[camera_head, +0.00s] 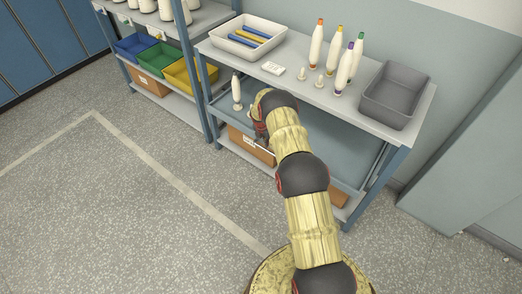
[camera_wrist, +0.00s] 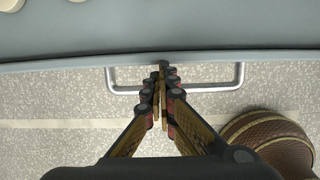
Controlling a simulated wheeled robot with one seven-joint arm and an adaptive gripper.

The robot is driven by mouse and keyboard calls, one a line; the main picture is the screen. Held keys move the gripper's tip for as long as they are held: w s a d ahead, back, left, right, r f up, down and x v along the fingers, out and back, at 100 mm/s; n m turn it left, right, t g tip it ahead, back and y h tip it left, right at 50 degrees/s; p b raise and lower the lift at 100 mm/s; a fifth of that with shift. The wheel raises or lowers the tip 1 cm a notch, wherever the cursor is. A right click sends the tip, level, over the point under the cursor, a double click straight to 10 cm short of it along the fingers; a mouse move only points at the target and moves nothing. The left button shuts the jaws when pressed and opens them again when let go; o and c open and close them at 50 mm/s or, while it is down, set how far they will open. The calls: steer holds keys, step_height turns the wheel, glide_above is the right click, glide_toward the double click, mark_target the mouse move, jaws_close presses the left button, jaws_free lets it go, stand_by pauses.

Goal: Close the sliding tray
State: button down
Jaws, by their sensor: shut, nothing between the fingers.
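The sliding tray (camera_head: 343,153) is a blue-grey shelf below the bench top, pulled out toward me. Its front edge (camera_wrist: 60,63) crosses the upper part of the wrist view, with a silver bar handle (camera_wrist: 205,88) on it. My gripper (camera_wrist: 162,68) is shut and empty. Its fingertips overlap the middle of the handle in the picture and reach the tray's front edge; I cannot tell whether they touch. A white bobbin (camera_head: 237,90) stands at the tray's left end. In the head view my arm hides the fingertips and part of the tray.
The bench top holds a white bin (camera_head: 272,28), several colour-tipped cones (camera_head: 317,45) and a grey bin (camera_head: 394,95). Cardboard boxes (camera_head: 248,147) sit below the tray. A shelf with coloured bins (camera_head: 160,57) adjoins on the left. The floor in front is clear.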

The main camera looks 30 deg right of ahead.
steer(key=shift+w+d+f+b, duration=0.1)
steer(key=shift+w+d+b, duration=0.2)
steer(key=shift+d, duration=0.45)
steer(key=shift+w+d+b, duration=0.2)
steer(key=shift+d+b, duration=0.1)
steer(key=shift+d, duration=0.5)
steer(key=shift+w+d+f+b, duration=0.1)
steer(key=shift+w+d+b, duration=0.2)
steer(key=shift+d, duration=0.45)
